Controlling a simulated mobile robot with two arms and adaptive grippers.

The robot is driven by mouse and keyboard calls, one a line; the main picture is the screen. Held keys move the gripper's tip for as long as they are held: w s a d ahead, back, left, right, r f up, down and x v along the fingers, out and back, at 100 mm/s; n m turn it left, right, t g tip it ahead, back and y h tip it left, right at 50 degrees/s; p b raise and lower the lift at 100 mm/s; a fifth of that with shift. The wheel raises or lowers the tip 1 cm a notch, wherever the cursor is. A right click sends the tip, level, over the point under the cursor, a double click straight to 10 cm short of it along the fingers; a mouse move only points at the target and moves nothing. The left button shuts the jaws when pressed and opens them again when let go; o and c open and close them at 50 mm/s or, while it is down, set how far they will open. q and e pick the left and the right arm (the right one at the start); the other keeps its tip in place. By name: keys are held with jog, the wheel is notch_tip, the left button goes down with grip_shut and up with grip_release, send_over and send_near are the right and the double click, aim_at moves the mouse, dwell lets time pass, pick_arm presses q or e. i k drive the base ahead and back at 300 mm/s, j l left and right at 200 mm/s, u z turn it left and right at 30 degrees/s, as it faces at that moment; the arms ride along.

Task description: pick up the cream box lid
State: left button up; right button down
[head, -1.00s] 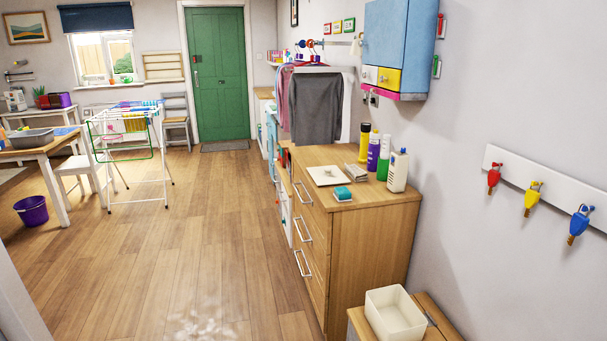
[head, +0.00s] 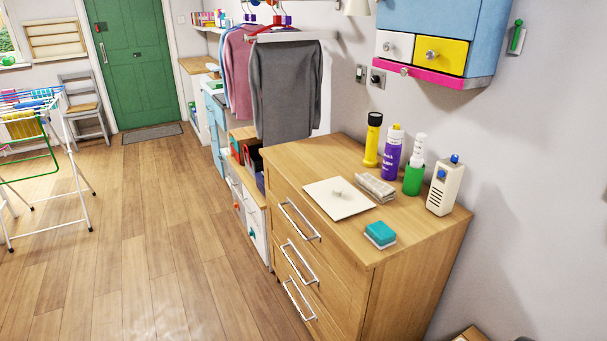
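Neither of my grippers shows in the head view.
A folded grey cloth (head: 375,187) lies just right of the lid. A teal sponge (head: 380,234) lies in front. A yellow-black torch (head: 372,140), a purple bottle (head: 392,151), a green-based bottle (head: 414,166) and a cream device (head: 445,186) stand behind. A blue wall cabinet (head: 445,30) hangs above.

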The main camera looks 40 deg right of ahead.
aim_at(336, 196)
jog(key=i+j, duration=0.1)
jog(key=i, duration=2.1)
jog(key=i+z, duration=0.1)
jog(key=z, duration=0.7)
jog(key=i+z, duration=0.15)
jog(key=z, duration=0.25)
jog(key=j+z, duration=0.1)
jog(key=z, duration=0.3)
jog(key=i+j+z, duration=0.1)
jog(key=z, duration=0.35)
